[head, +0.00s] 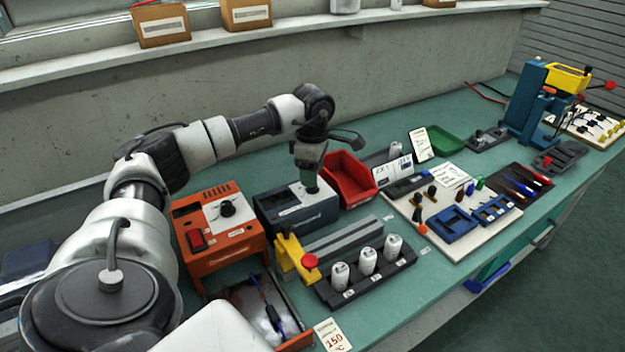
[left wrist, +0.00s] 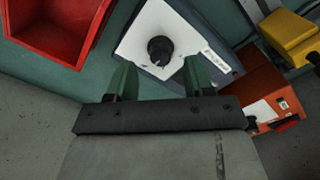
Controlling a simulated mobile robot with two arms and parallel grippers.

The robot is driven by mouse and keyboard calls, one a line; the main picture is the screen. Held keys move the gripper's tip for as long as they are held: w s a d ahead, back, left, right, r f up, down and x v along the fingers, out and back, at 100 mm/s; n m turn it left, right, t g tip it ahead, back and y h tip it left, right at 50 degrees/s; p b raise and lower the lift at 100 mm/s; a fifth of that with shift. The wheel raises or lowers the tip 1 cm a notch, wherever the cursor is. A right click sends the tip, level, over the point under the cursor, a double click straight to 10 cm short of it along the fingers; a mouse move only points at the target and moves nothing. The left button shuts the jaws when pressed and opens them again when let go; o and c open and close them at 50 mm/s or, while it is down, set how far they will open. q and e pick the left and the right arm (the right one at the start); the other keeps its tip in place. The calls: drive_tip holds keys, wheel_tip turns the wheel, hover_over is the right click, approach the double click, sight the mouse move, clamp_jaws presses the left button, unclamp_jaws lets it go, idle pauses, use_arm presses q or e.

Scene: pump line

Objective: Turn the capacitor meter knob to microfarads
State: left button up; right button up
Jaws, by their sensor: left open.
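The capacitor meter is a dark blue box (head: 276,219) with a pale top plate, in the middle of the bench in the head view. Its round black knob (left wrist: 160,50) stands on the white plate (left wrist: 138,38) in the left wrist view. My left gripper (head: 309,168) points down over the meter, largely hiding the knob in the head view. In the left wrist view its green fingers (left wrist: 160,76) are spread, with the knob ahead of the gap between them and nothing held. The knob's markings are too small to read. My right gripper is not in view.
An orange soldering station (head: 219,232) stands left of the meter, and a red bin (head: 346,178) stands close behind its right side. The wall is behind.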

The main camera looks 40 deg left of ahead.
use_arm(q)
wheel_tip(320, 180, up, 8)
drive_tip(key=shift+f, duration=0.2)
drive_tip(key=shift+f, duration=0.1)
idle(0.5)
